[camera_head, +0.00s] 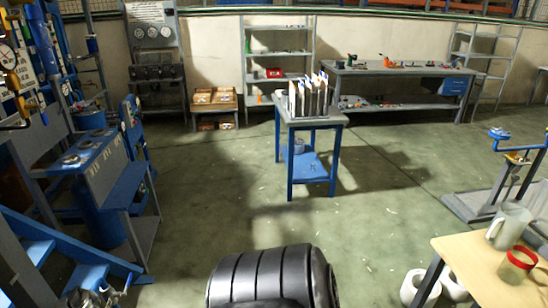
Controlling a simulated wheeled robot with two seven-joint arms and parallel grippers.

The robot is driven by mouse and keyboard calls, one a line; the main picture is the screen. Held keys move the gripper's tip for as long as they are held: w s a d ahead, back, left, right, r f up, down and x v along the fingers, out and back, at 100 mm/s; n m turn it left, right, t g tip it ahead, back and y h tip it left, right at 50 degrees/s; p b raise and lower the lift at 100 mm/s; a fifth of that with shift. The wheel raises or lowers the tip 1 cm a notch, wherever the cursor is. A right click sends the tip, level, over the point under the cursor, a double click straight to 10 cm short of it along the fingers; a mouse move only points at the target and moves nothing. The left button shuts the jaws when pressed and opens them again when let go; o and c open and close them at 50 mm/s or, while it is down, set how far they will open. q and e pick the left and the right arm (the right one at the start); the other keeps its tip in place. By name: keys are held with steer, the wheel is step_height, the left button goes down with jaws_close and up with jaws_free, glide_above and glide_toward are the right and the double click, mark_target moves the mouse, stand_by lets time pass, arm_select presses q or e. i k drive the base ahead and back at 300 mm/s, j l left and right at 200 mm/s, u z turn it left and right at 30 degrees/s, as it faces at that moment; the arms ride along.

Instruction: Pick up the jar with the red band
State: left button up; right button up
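The jar with the red band (518,264) stands on a light wooden table (465,262) at the lower right of the head view. It looks clear or pale below, with a wide red band around its upper part. A larger translucent jug (509,225) with a handle stands just behind it on the same table.
White containers (414,287) stand on the floor beside the wooden table's left leg. A blue-legged stand (311,122) holding upright panels is mid-room. Blue control equipment (90,155) lines the left. A grey platform (470,207) lies at right. The central green floor is clear.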

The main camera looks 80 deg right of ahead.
mark_target(519, 260)
steer(key=z, duration=4.8)
